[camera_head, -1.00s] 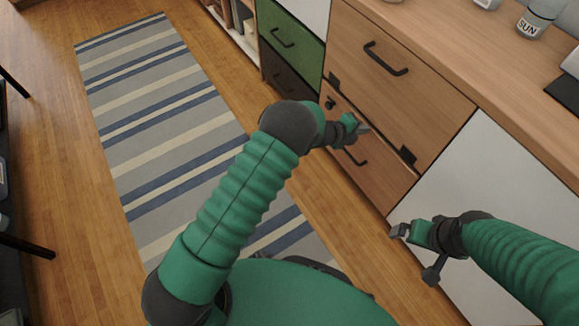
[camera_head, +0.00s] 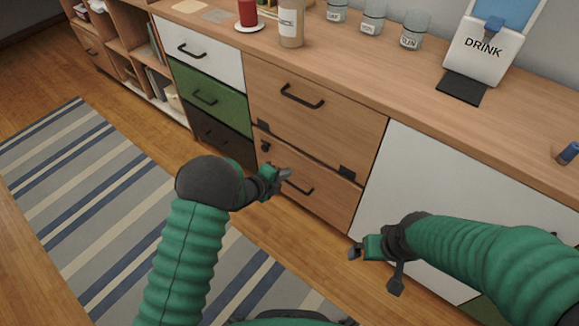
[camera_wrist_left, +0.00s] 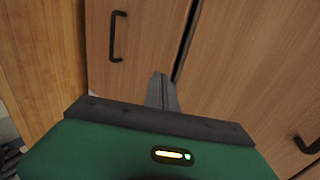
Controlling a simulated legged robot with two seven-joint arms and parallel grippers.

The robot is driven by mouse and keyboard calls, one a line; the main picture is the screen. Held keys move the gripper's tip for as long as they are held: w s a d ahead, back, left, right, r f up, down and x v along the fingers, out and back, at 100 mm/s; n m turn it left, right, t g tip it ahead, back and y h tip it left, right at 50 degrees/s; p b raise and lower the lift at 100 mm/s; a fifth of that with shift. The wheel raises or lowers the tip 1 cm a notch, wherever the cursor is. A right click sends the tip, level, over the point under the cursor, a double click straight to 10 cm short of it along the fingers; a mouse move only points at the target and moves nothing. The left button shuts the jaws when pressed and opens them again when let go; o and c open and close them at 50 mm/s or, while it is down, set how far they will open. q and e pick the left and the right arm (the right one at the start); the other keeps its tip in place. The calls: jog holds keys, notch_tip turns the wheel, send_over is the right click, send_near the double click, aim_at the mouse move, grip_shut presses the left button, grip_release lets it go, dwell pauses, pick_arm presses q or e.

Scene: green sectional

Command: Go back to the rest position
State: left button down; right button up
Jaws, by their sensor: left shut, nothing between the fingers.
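My left gripper (camera_head: 284,174) is in front of the lower wooden drawer (camera_head: 322,196), with its fingers together and nothing between them. In the left wrist view the closed fingers (camera_wrist_left: 161,92) point toward the wooden fronts, one with a black handle (camera_wrist_left: 118,36). I cannot tell whether the fingertips touch the wood. My right gripper (camera_head: 372,250) hangs before the white cabinet front (camera_head: 415,180).
A green drawer (camera_head: 208,92) is at left. A striped rug (camera_head: 85,190) covers open floor.

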pick_arm(q)
jog(key=s+a+r+n+y, duration=0.3)
jog(key=a+r+n, duration=0.1)
jog(key=a+n, duration=0.15)
jog(key=s+a+r+n+y, duration=0.2)
jog(key=s+a+r+n, duration=0.25)
jog(key=a, duration=0.25)
jog(key=s+a+r+n+g+y, duration=0.15)
jog(key=s+n+g, duration=0.25)
jog(key=s+n, duration=0.55)
jog(key=s+a+r+n+g+y, duration=0.1)
jog(key=s+a+n+g, duration=0.35)
jog(key=s, duration=0.85)
notch_tip(320, 180, up, 34)
jog(key=d+n+t+p, duration=0.1)
jog(key=d+p, duration=0.1)
jog(key=p, duration=3.2)
jog(key=shift+f, duration=0.15)
pick_arm(e)
jog(key=w+v, duration=0.2)
jog(key=v, duration=0.9)
jog(key=w+r+v, duration=0.1)
jog(key=w+v, duration=0.2)
jog(key=v, duration=0.8)
jog(key=w+v, duration=0.2)
jog(key=v, duration=1)
jog(key=shift+w+a+r, duration=0.25)
jog(key=shift+r, duration=0.2)
